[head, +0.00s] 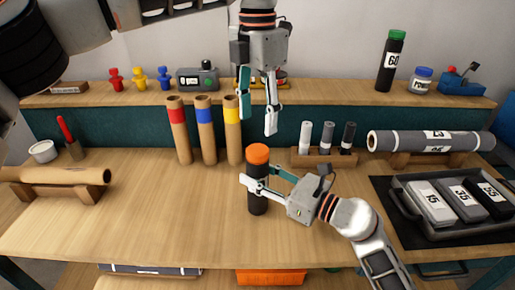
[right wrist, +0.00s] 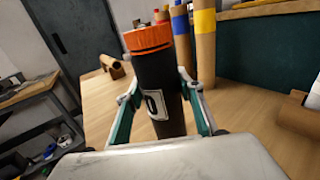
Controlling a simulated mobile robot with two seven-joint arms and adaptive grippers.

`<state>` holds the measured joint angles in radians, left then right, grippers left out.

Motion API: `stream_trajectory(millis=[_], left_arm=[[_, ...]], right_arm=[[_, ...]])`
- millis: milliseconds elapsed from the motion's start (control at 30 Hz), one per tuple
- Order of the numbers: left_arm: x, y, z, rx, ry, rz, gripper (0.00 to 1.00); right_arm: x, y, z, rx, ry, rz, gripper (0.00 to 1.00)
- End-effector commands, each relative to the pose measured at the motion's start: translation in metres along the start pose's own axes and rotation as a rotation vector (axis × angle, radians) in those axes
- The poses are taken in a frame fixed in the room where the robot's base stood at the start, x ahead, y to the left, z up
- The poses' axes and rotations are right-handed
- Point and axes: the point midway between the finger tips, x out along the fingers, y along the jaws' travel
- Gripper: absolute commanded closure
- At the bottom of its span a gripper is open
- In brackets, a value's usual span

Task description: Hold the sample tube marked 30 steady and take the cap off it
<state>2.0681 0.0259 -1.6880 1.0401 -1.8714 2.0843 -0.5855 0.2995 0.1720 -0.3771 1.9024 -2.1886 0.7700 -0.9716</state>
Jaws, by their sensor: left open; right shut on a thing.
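The black sample tube (head: 258,203) with an orange cap (head: 258,153) stands upright on the table in the head view. The cap is on the tube. My right gripper (head: 261,187) is shut around the tube's body below the cap. In the right wrist view the tube (right wrist: 172,90) sits between both fingers, with its orange cap (right wrist: 148,39) at the top. Its white label (right wrist: 156,104) is turned partly away, and only a 0 can be read. My left gripper (head: 257,117) is open and empty, pointing down above the cap, apart from it.
Cardboard tubes with red, blue and yellow bands (head: 203,135) stand behind to the left. A rack of small tubes (head: 318,156) and a grey roll (head: 430,141) are at right. A tube marked 60 (head: 390,67) is on the shelf. The front left table is clear.

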Motion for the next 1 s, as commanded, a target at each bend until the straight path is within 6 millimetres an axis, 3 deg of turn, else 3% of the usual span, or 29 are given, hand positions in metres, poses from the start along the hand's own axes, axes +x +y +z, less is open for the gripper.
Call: stream_trajectory(millis=[800,1000], left_arm=[[0.0,-0.0001,0.0,1.433,0.0,0.001,0.5],[0.0002,0.0001,-0.0001,1.71,0.001,0.001,0.5]], right_arm=[[-0.0001,0.0,-0.0007,0.001,0.001,0.0,1.0],[-0.0001,0.0,-0.0007,0.001,0.001,0.0,1.0]])
